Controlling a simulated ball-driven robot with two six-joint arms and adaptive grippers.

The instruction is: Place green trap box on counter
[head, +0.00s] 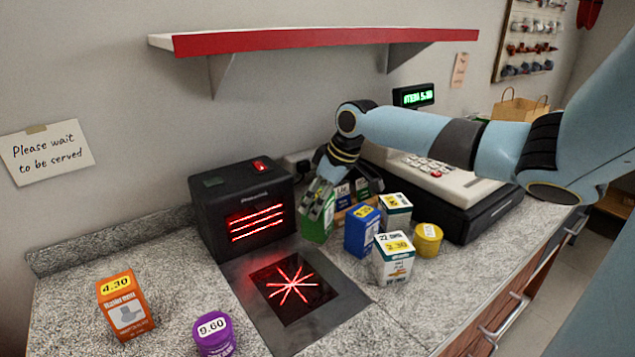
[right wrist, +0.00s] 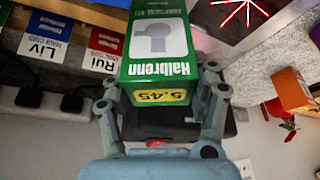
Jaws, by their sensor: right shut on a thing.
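The green trap box (head: 318,227) is between the fingers of my right gripper (head: 320,203), just right of the black scanner. In the right wrist view the green box (right wrist: 157,48) shows its white picture panel and a yellow 5.45 label, with a finger of my right gripper (right wrist: 160,88) on either side. The gripper is shut on it. The fingers cover part of the box in the head view, and I cannot tell whether its base touches the counter. The granite counter (head: 65,300) runs along the wall. My left gripper is not in view.
The black scanner (head: 215,238) stands behind its glass plate (head: 345,312). A blue box (head: 361,232), white-and-green boxes (head: 393,262) and a yellow tin (head: 428,240) stand close right. An orange box (head: 124,304) and purple tub (head: 213,335) are front left. The register (head: 440,178) is behind.

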